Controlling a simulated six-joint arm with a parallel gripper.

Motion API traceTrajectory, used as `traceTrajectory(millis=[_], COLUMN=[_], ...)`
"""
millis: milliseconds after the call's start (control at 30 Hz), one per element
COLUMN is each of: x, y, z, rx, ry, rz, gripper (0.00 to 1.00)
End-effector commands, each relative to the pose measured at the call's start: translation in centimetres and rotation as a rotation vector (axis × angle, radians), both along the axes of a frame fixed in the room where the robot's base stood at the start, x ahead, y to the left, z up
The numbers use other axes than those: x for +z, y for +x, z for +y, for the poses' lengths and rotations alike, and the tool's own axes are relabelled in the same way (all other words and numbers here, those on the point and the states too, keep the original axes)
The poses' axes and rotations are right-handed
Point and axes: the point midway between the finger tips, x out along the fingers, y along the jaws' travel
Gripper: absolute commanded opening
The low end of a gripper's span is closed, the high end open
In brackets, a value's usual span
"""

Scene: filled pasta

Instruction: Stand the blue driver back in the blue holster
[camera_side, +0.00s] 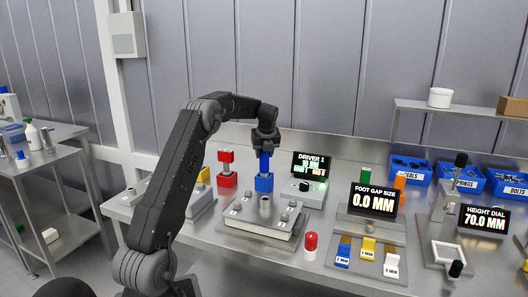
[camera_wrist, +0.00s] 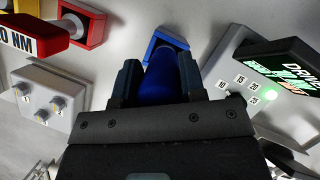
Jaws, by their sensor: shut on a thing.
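The blue driver (camera_side: 264,162) is upright in my gripper (camera_side: 265,149), directly above the blue holster (camera_side: 264,184) in the side view. Its lower end meets the holster's top in that view; I cannot tell how deep it sits. In the wrist view, both fingers of my gripper (camera_wrist: 159,78) close on the sides of the blue driver (camera_wrist: 165,82). The blue holster (camera_wrist: 166,37) shows as a square rim just beyond it. The driver's tip is hidden.
The red driver (camera_side: 226,157) stands in its red holster (camera_side: 227,180) to the left. A driver display (camera_side: 311,164) and dial box (camera_side: 303,193) stand close on the right. A bolted plate (camera_side: 262,216) lies in front. A red-capped cylinder (camera_side: 310,243) stands nearer the front edge.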

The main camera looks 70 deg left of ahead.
Motion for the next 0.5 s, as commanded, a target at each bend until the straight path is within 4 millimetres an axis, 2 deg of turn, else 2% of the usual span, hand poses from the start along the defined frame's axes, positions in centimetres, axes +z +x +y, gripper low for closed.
traceTrajectory(millis=[400, 433, 500], x=[0.01, 0.01, -0.01], y=[0.04, 0.04, 0.03], z=[0.03, 0.03, 0.03], rx=[0.0, 0.0, -0.001], ry=[0.003, 0.003, 0.003], rz=[-0.003, -0.003, -0.002], gripper=[0.07, 0.4, 0.47])
